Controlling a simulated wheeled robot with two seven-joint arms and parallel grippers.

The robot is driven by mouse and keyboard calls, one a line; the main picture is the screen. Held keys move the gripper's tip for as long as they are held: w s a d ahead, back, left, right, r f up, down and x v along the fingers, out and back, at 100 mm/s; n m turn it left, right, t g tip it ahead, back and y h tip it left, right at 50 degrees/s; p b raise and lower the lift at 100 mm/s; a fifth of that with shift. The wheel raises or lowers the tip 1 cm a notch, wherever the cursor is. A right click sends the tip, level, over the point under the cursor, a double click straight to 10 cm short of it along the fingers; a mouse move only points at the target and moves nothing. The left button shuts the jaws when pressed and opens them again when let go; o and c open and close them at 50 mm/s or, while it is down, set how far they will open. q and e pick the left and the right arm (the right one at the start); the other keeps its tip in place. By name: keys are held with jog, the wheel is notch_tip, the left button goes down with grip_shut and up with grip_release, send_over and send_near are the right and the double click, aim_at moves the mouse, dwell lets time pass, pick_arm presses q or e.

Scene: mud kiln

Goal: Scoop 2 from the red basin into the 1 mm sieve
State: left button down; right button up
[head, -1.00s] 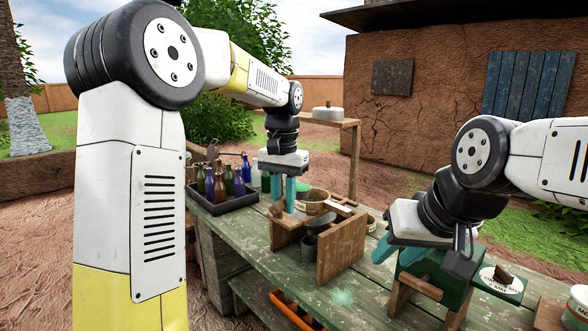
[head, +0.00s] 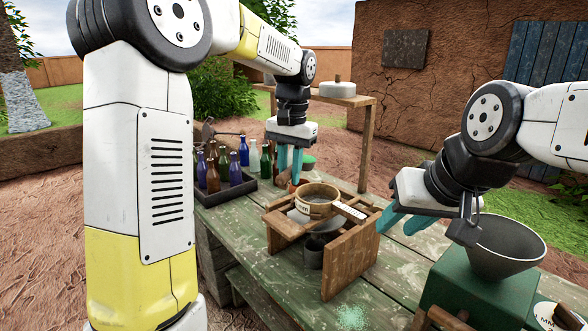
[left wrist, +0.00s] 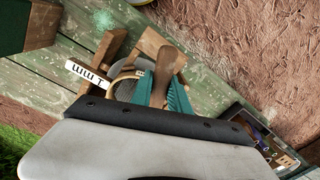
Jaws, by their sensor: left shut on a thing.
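The 1 mm sieve (head: 318,194), a round wooden-rimmed ring, sits on a wooden stand (head: 345,262), its white "1 MM" label facing me. The labelled sieve handle also shows in the left wrist view (left wrist: 88,76). My left gripper (head: 292,182) points down just behind the sieve. In the left wrist view its teal fingers (left wrist: 166,100) are shut on a brown wooden handle (left wrist: 162,74), which I take for the scoop's; the scoop's bowl and contents are not clear. My right gripper (head: 398,232) appears open and empty, right of the stand. I cannot make out the red basin.
A dark tray (head: 222,194) of several bottles stands left of the stand. A grey funnel (head: 502,247) tops a green box (head: 470,297) at right, close to my right gripper. Green powder (head: 352,317) lies on the table front. A grey cup (head: 313,252) stands under the sieve.

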pick_arm(q)
jog(key=shift+s+d+f+t+y, duration=0.15)
jog(key=shift+f+t+y, duration=0.3)
jog(key=shift+f+y, duration=0.5)
jog(key=shift+d+f+t+y, duration=0.15)
jog(key=shift+f+t+y, duration=0.35)
jog(key=shift+y, duration=0.9)
jog(key=shift+s+d+f+t+y, duration=0.15)
jog(key=shift+f+t+y, duration=0.3)
jog(key=shift+f+y, duration=0.5)
jog(key=t+y, duration=0.1)
jog(key=y, duration=0.2)
jog(key=d+t+y, duration=0.1)
jog(key=y, duration=0.2)
jog(key=shift+s+d+f, duration=0.1)
